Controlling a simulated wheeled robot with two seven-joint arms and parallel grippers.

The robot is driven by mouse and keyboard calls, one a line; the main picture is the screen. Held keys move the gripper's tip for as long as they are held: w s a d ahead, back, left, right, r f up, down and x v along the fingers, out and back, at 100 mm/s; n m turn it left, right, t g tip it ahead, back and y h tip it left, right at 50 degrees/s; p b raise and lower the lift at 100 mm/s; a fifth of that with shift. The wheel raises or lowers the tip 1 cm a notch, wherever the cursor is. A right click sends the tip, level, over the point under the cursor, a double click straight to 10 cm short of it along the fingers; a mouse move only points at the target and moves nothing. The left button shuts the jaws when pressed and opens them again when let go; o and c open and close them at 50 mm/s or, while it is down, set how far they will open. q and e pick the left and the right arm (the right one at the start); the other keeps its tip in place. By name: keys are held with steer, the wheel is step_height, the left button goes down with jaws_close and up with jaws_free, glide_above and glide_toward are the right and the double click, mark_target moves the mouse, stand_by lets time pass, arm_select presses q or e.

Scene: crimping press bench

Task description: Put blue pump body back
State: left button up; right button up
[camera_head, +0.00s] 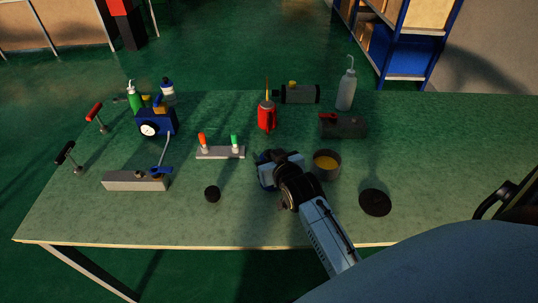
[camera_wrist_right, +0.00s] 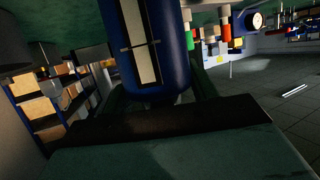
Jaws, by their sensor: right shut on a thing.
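The blue pump body (camera_head: 263,156) is at the middle of the bench, mostly hidden under my right gripper (camera_head: 277,170). My right gripper is shut on it. In the right wrist view the blue pump body (camera_wrist_right: 184,62) fills the upper middle as a dark blue rounded body with a pale strip. I cannot tell whether it touches the bench top. My left gripper is not in view.
A metal bowl with yellow contents (camera_head: 327,165) stands close right of my gripper. A rack with orange and green items (camera_head: 220,153) is to its left. A red bottle (camera_head: 267,117) stands behind.

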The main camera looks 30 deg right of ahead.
steer(key=shift+f, duration=0.1)
steer(key=o, duration=1.2)
steer(key=shift+o, duration=0.2)
steer(key=shift+s+a+r, duration=0.1)
steer(key=shift+s+r, duration=0.1)
steer(key=shift+s, duration=0.05)
steer(key=p+v, duration=0.1)
steer(key=v, duration=1)
steer(key=shift+s+p, duration=0.2)
steer(key=shift+p, duration=0.2)
